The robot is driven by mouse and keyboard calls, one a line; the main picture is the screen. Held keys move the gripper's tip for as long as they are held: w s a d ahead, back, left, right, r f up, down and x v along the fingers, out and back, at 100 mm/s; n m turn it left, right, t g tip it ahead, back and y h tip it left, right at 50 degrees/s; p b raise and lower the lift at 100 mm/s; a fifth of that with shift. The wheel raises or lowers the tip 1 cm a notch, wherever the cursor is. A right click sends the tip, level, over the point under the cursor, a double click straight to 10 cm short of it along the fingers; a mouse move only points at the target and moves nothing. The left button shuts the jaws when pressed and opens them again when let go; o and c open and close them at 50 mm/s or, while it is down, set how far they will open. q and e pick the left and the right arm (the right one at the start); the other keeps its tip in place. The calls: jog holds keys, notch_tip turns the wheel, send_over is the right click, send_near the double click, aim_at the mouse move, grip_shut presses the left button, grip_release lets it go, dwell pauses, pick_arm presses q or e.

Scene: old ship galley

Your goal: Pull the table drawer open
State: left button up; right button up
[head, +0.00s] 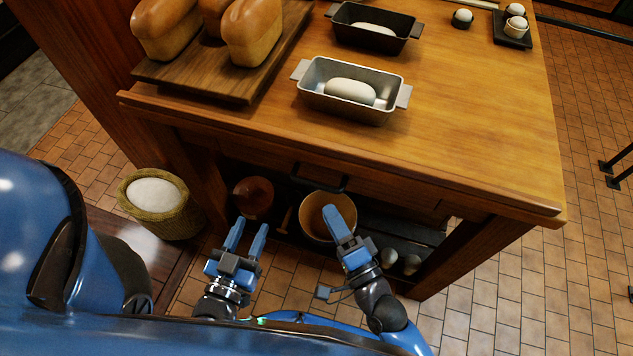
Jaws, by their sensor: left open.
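The wooden table (470,125) has a drawer (385,194) set under the front edge of its top. The drawer front is in shadow and looks shut. A dark bar handle (320,178) sits on the drawer front. My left gripper (250,225) is open and empty, below and to the left of the handle in the picture. My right gripper (331,210) is just below the handle in the picture, seen from its side. Its fingers overlap, so I cannot tell its opening. It looks apart from the handle.
Loaves on a board (190,82), a grey tin (340,108) and a black tin (352,33) with dough stand on the table. A bowl (313,222) and pots sit on the lower shelf. A flour basket (165,215) stands left. Tiled floor lies right.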

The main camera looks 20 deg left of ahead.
aim_at(313, 182)
jog(key=p+x, duration=0.2)
jog(key=x, duration=0.7)
jog(key=shift+w, duration=0.1)
jog(key=shift+c, duration=0.4)
grip_shut()
